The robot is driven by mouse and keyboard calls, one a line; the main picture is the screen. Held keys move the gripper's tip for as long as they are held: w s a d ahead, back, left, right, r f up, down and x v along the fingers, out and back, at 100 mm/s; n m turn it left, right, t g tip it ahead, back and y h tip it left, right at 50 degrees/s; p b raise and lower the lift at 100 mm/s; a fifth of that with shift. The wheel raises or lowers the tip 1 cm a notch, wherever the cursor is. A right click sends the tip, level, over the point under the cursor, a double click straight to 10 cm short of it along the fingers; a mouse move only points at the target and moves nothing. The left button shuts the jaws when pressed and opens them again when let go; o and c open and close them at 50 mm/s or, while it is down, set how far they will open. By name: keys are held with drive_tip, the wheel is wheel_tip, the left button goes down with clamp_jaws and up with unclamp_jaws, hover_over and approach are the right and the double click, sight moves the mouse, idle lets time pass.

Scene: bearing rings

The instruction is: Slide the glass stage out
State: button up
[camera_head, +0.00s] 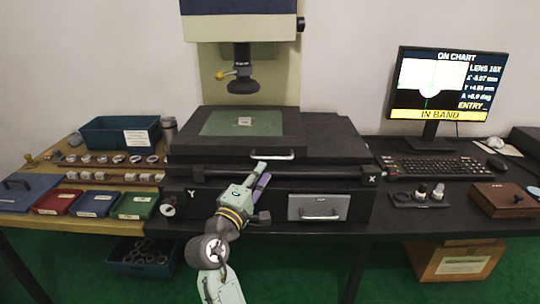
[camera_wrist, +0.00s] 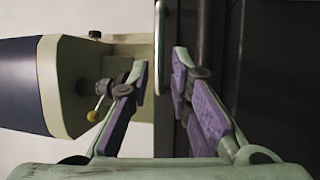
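The glass stage (camera_head: 215,123) is a greenish plate set in the dark top of the measuring machine, with a small pale part (camera_head: 244,122) on it. A silver bar handle (camera_head: 280,157) is on the stage's front edge. My gripper (camera_head: 262,172) is in front of the machine, its fingertips close below the handle's left part. In the wrist view my gripper (camera_wrist: 160,72) is open, with purple pads apart. The handle (camera_wrist: 158,45) shows as a light bar in line with the gap between the fingertips; I cannot tell whether it touches them.
The lens column (camera_head: 243,75) stands above the stage. A drawer with a handle (camera_head: 320,207) is below. A monitor (camera_head: 447,85) and keyboard (camera_head: 440,168) are at the right. A blue bin (camera_head: 100,134), rings (camera_head: 118,158) and coloured boxes (camera_head: 95,203) are at the left.

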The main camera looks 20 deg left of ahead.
sight(270, 158)
drive_tip(key=p+x, duration=0.1)
drive_tip(key=x, duration=0.6)
drive_tip(key=shift+w+p, duration=0.1)
drive_tip(key=shift+p, duration=0.25)
drive_tip(key=shift+c, duration=0.4)
clamp_jaws()
